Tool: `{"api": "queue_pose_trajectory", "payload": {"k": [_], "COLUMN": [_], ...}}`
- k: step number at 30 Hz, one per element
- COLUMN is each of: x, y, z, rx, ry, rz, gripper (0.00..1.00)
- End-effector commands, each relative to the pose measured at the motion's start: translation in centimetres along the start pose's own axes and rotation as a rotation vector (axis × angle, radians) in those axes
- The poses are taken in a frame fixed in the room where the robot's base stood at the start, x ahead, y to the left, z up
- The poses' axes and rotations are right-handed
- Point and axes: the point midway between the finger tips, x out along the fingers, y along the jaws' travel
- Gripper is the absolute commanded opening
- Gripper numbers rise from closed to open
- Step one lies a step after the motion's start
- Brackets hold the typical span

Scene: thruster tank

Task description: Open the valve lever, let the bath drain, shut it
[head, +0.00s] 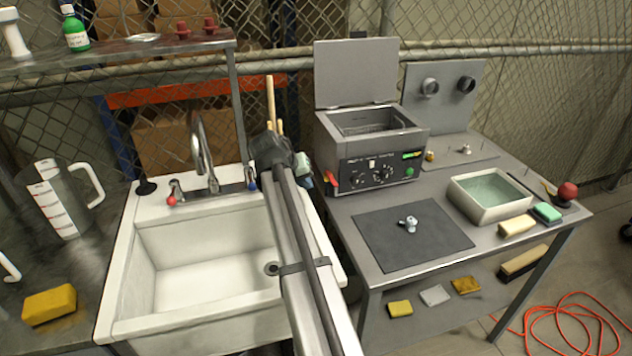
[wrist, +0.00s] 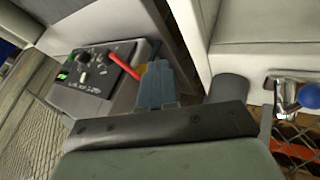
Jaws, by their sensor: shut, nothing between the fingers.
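The bath (head: 380,150) is a grey bench-top tank with its lid raised, standing at the back of the metal bench. A basket shows inside; the liquid level cannot be made out. Its red valve lever (head: 331,179) is at the lower left front corner, beside the control panel. In the wrist view the red lever (wrist: 122,77) sticks out sideways near the blue-grey fingertips. My gripper (wrist: 158,80) is shut and empty, close beside the lever; contact cannot be told. In the head view my gripper (head: 303,172) is mostly hidden behind my arm, left of the bath.
A white sink (head: 140,270) with a tap (head: 205,150) lies left of my arm. On the bench are a dark mat (head: 375,245) with a small metal part (head: 408,224), a pale basin of liquid (head: 482,213) and sponges. The bath body bounds my gripper's right side.

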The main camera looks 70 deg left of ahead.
Motion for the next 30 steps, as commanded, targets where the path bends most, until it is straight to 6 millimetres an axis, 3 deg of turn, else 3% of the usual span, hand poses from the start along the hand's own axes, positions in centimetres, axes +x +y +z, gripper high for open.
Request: {"api": "queue_pose_trajectory", "payload": {"k": [6,15,26,30], "x": [-4.5,-8.1,-8.6,-6.9], "y": [0.3,0.5,0.8,3.3], "z": [0.3,0.4,0.4,0.2], "rx": [0.0,0.0,-0.002,-0.032], "ry": [0.002,0.001,0.001,0.023], "rz": [0.0,0.0,0.002,0.025], "gripper": [0.0,0.0,0.0,0.0]}}
